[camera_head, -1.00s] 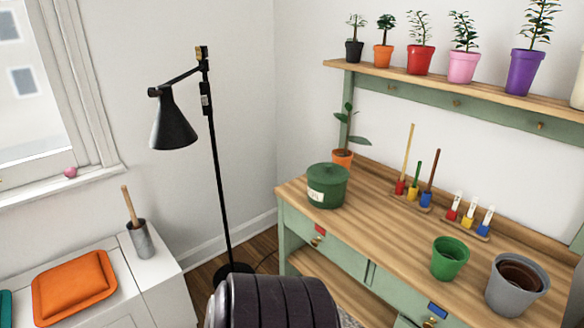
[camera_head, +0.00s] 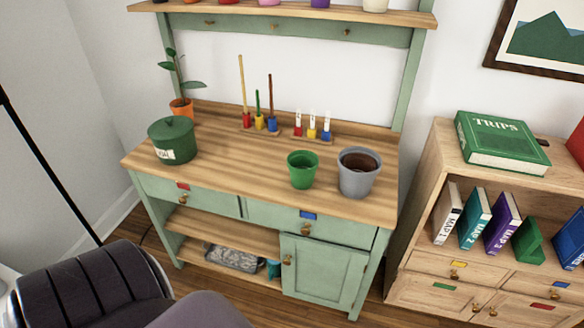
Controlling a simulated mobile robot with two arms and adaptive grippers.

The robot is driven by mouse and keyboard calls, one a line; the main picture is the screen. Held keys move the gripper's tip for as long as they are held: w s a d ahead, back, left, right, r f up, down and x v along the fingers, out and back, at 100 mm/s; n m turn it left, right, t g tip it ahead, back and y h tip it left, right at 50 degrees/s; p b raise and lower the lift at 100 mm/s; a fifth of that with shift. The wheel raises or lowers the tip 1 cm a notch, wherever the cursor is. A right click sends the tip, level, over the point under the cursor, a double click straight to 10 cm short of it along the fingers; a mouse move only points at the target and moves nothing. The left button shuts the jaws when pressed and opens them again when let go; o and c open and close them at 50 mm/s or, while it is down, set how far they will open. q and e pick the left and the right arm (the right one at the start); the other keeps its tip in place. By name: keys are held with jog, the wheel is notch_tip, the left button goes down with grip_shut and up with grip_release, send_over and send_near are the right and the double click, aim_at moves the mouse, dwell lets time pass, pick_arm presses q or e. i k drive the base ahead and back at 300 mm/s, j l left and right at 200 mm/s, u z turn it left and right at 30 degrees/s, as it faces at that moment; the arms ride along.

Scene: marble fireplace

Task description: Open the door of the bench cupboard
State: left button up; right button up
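The green potting bench (camera_head: 225,133) with a wooden top stands ahead in the head view. Its cupboard door (camera_head: 318,272) is at the lower right, under the drawer with the blue label. The door is a shut green panel with a small brass knob (camera_head: 287,260) near its upper left edge. Neither of my grippers is in view.
A wooden bookcase (camera_head: 432,165) stands close on the right. A black lamp pole (camera_head: 48,163) is at the left. Wooden floor shows in front of the bench.

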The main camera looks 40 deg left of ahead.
aim_at(318, 273)
jog(key=u, duration=1.1)
